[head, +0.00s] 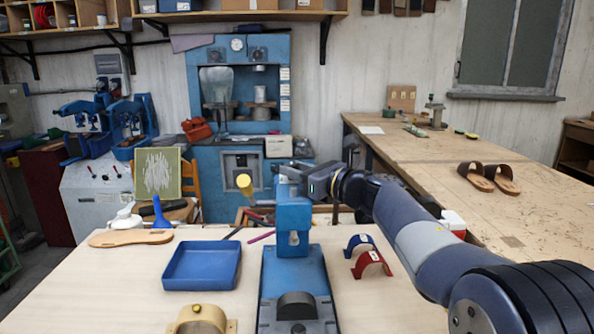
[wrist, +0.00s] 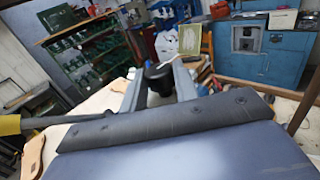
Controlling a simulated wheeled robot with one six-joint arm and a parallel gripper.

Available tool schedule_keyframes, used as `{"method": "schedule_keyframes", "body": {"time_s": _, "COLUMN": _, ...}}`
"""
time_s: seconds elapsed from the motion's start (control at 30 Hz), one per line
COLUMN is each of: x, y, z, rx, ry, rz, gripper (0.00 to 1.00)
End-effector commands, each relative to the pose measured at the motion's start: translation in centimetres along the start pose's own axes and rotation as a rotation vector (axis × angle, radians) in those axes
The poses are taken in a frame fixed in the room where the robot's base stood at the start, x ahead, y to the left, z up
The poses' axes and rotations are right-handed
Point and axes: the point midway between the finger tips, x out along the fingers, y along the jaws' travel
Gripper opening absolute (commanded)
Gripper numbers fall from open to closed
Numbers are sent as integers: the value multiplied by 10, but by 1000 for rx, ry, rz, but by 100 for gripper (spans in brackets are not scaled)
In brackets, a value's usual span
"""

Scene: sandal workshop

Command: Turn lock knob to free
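The blue press (head: 293,215) stands at the middle of the light worktable, with a flat blue base in front. My gripper (head: 283,178) reaches in from the right to just above and behind the press head. In the wrist view my gripper (wrist: 158,90) has its two grey fingers apart, one on each side of a black knob (wrist: 158,78). The knob nearly fills the gap; I cannot tell whether the fingers press on it. In the head view the knob is not clearly seen. A yellow ball handle (head: 244,183) is just left of the press top.
A blue tray (head: 202,265) lies left of the press, with a wooden sole (head: 131,239) behind it. A tan arch block (head: 202,320) sits at the front. Blue (head: 359,243) and red (head: 371,262) arches stand right of the press, under my arm. The right front of the table is clear.

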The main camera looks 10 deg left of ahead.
Motion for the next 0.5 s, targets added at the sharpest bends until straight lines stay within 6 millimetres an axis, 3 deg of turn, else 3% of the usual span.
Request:
{"method": "schedule_keyframes", "body": {"time_s": 0.23, "x": 0, "y": 0, "z": 0, "rx": 0, "ry": 0, "rz": 0, "gripper": 6}}
{"method": "schedule_keyframes", "body": {"time_s": 0.5, "x": 0, "y": -1, "z": 0, "rx": 0, "ry": 0, "rz": 27, "gripper": 6}}
